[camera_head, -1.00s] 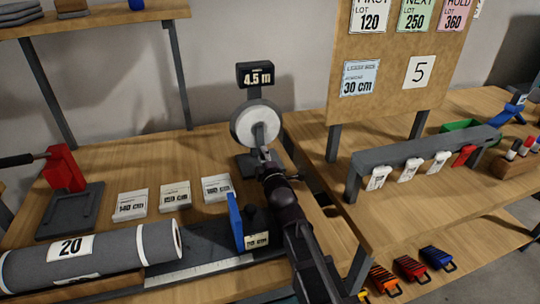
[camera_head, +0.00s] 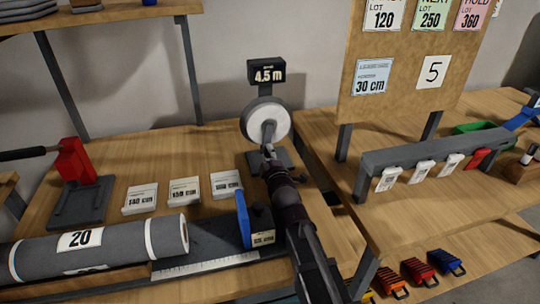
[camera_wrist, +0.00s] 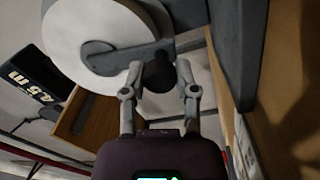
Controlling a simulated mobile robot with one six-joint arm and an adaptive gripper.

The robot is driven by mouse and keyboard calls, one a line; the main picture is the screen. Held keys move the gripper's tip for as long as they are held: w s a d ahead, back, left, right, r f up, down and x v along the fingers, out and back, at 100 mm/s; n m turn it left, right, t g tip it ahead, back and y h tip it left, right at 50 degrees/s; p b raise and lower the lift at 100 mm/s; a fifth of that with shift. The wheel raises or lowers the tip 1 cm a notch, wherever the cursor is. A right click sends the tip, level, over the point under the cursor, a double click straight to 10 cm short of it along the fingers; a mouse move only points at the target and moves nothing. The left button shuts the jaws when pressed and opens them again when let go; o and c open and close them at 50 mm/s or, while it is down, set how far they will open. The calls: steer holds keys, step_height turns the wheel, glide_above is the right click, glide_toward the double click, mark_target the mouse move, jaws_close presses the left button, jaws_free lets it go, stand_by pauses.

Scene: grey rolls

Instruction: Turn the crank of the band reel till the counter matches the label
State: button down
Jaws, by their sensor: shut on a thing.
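The band reel (camera_head: 253,124) stands at the back of the bench, with a white disc and a grey frame. Its black counter (camera_head: 266,72) on top reads 4.5 m. The counter also shows sideways in the wrist view (camera_wrist: 38,80). My gripper (camera_head: 269,153) is at the lower front of the reel. In the wrist view, its fingers are shut on the dark crank knob (camera_wrist: 157,76), at the end of the grey crank arm (camera_wrist: 108,61). The knob is mostly hidden in the head view. A white card (camera_head: 433,72) on the board reads 5.
A grey roll (camera_head: 120,246) marked 20 lies at the front left. Several white label blocks (camera_head: 184,191) stand mid-bench. A blue stop (camera_head: 242,218) is left of my arm. A grey rack (camera_head: 420,152) stands at right.

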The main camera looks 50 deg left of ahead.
steer(key=shift+s+d, duration=0.1)
steer(key=shift+c, duration=1.9)
jaws_free()
